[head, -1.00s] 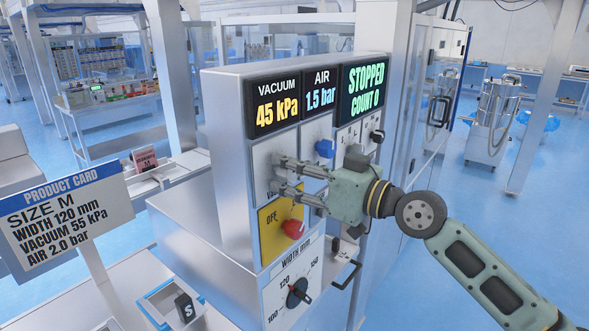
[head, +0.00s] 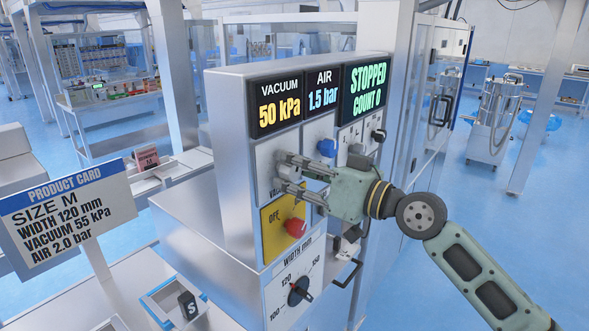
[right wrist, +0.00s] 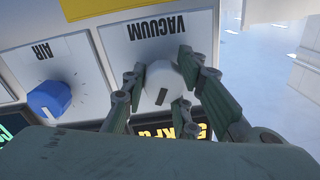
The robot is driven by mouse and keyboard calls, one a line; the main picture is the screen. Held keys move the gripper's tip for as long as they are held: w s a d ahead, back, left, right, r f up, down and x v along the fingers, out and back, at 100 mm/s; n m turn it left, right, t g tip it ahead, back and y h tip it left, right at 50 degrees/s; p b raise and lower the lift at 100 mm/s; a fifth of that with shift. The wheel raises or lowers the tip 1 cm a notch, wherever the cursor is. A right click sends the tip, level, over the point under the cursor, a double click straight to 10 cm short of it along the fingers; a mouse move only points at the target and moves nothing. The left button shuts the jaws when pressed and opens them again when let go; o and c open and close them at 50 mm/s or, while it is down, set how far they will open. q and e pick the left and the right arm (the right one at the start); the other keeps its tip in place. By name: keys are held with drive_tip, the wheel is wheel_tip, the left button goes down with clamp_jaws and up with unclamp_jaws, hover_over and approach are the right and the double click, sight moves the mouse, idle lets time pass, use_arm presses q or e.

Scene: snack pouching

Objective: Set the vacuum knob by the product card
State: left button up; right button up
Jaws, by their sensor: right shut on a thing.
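The product card (head: 68,215) stands at the left of the head view and reads size M, width 120 mm, vacuum 55 kPa, air 2.0 bar. The vacuum display (head: 279,101) on the machine reads 50 kPa. My right gripper (head: 284,172) is at the panel below that display, its fingers shut around the vacuum knob. The right wrist view shows the white vacuum knob (right wrist: 164,82) between the fingers, beside the VACUUM label. In the head view the fingers mostly hide the knob. My left gripper is not in view.
The blue air knob (head: 327,148) sits just right of the fingers, under a display reading 1.5 bar. A red knob (head: 295,227) on a yellow plate is below them. The width dial (head: 299,291) points near 120. A status screen (head: 366,88) reads stopped, count 0.

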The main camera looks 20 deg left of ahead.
drive_tip(key=shift+w+d+f+m+p, duration=0.1)
drive_tip(key=shift+m+p, duration=0.2)
drive_tip(key=shift+m, duration=0.75)
drive_tip(key=shift+w+f+m+p, duration=0.1)
drive_tip(key=shift+m+p, duration=0.2)
drive_tip(key=shift+m, duration=0.75)
drive_tip(key=shift+f, duration=0.1)
drive_tip(key=o, duration=0.8)
drive_tip(key=shift+o, duration=1)
drive_tip(key=shift+w, duration=0.1)
drive_tip(key=v, duration=1.2)
